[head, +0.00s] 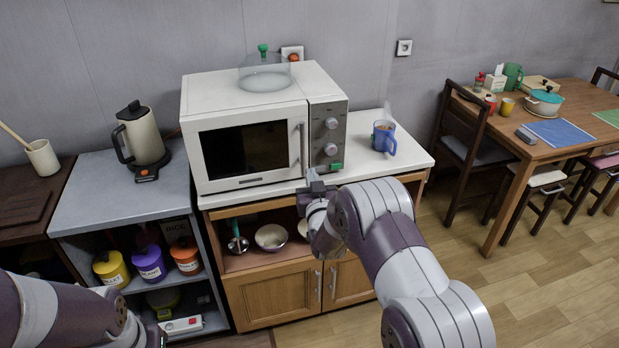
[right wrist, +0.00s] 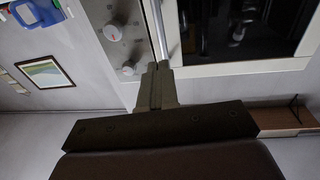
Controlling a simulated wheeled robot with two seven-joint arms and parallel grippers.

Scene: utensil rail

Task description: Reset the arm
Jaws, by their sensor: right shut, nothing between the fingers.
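My right gripper (head: 316,182) is in front of the white microwave (head: 222,87), near the lower right of its door and below the control panel. In the right wrist view my right gripper's fingers (right wrist: 158,70) are together with nothing between them. The microwave door handle (right wrist: 160,28) and knobs (right wrist: 115,33) show just beyond the fingertips; I cannot tell whether they touch the handle. The microwave door looks shut. My left arm (head: 60,315) shows at the lower left of the head view, and its gripper is not visible.
A blue mug (head: 384,140) stands right of the microwave on the white counter (head: 415,157). A glass lid (head: 264,78) lies on top of the microwave. A kettle (head: 142,137) is on the left counter. Open floor (head: 460,285) lies to the right, before the dining table (head: 540,150).

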